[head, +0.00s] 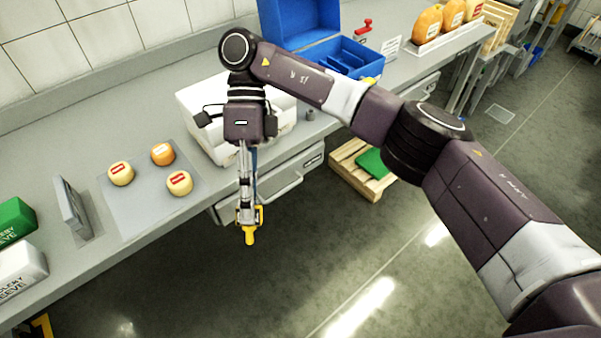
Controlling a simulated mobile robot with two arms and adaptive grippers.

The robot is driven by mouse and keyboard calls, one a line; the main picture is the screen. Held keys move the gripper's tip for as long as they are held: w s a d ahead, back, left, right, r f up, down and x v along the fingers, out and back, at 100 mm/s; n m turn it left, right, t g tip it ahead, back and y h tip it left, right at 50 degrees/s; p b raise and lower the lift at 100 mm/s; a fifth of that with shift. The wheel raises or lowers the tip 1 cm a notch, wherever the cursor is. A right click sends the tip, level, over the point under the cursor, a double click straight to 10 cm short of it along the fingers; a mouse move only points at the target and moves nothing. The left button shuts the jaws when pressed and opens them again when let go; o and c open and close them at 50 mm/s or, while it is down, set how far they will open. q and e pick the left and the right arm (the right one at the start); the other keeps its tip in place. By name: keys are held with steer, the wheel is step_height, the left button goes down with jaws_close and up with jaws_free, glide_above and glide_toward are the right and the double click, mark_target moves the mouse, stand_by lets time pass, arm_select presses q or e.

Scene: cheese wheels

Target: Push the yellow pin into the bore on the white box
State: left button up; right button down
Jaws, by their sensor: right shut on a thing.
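My right gripper (249,217) hangs pointing down in front of the counter's front edge, over the floor. It is shut on the yellow pin (250,236), whose lower end sticks out below the fingers. The white box (203,123) stands on the counter behind my right gripper and wrist, which cover part of it. The pin is apart from the box in the picture. I cannot make out the bore on the box. My left gripper is not in view.
A grey mat (137,205) with small cheese wheels lies left of the box. An open blue case (352,58) stands at the back. A drawer front (290,178) is below the counter edge. A pallet (347,160) with a green item lies on the floor.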

steer(key=w+a+m+t+y+b, duration=0.1)
steer(key=w+m+t+y, duration=0.75)
steer(key=m+y, duration=0.7)
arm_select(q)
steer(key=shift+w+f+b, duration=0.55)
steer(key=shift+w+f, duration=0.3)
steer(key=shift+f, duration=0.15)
arm_select(e)
steer(key=w+d+f+m+t+h, duration=0.5)
steer(key=w+d+f+m+t, duration=0.2)
steer(key=d+f+m+t, duration=0.4)
steer(key=m+t, duration=0.1)
steer(key=t, duration=0.2)
steer(key=shift+d, duration=0.15)
steer(key=shift+m+h, duration=0.25)
arm_select(q)
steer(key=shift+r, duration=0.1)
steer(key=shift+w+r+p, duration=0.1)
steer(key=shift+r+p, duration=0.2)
steer(key=shift+p, duration=0.1)
arm_select(e)
steer(key=shift+x, duration=2.85)
